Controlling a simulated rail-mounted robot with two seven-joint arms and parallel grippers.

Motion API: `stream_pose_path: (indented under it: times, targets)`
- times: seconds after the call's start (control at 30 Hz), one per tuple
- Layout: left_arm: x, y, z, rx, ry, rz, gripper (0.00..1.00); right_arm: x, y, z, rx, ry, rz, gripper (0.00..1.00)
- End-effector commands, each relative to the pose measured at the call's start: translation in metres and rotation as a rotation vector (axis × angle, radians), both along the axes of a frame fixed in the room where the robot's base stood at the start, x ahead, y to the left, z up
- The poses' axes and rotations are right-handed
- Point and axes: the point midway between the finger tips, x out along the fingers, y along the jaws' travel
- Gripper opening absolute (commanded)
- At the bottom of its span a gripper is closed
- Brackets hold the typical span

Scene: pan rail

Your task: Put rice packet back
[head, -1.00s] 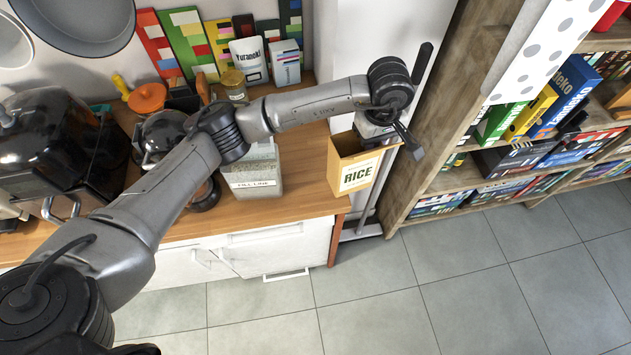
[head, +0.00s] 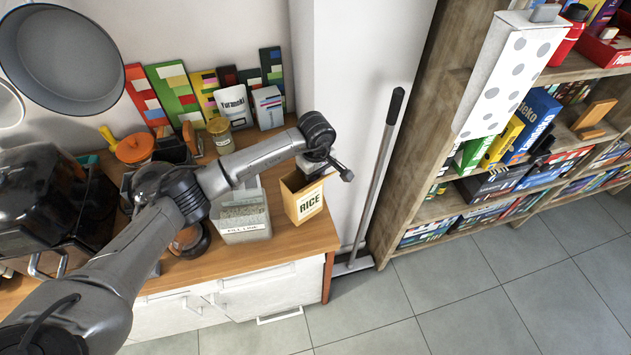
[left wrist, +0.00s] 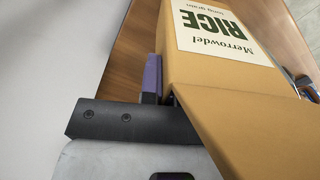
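The rice packet (head: 304,203), a tan open-topped box with a white RICE label, is upright at the right end of the wooden counter (head: 285,245), right of the clear FILL LINE container (head: 243,220). My left gripper (head: 320,172) is at the packet's top, shut on it. In the left wrist view the packet (left wrist: 225,85) fills the middle and right, with a purple-padded finger (left wrist: 150,78) against one side and part of the other finger at the right edge. Whether the packet's base touches the counter is unclear. My right gripper is out of view.
A jar (head: 221,137), a Yuraneki canister (head: 235,107) and a white box (head: 268,107) stand behind on the counter. A wooden shelf unit (head: 425,130) stands further right. Pans hang upper left.

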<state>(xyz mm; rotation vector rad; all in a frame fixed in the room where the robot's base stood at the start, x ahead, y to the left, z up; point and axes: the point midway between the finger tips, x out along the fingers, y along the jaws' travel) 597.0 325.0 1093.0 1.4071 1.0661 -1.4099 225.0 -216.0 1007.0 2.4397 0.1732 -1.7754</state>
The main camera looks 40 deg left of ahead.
Motion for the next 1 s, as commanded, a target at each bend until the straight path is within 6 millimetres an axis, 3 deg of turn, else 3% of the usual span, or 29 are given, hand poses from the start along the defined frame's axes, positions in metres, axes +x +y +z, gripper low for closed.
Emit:
stream_pose_path:
  times: [0.17,0.5,0.87,1.0]
  targets:
    - [0.000,0.002,-0.005,-0.001,0.001,0.001,0.00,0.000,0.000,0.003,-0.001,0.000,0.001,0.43]
    - [0.000,0.001,-0.040,0.000,0.000,0.000,0.00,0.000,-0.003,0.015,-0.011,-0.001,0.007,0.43]
    - [0.000,0.002,-0.045,0.001,0.000,0.000,0.00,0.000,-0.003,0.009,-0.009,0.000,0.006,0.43]
    - [0.000,0.001,-0.044,0.001,0.000,0.000,0.14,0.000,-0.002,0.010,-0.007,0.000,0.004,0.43]
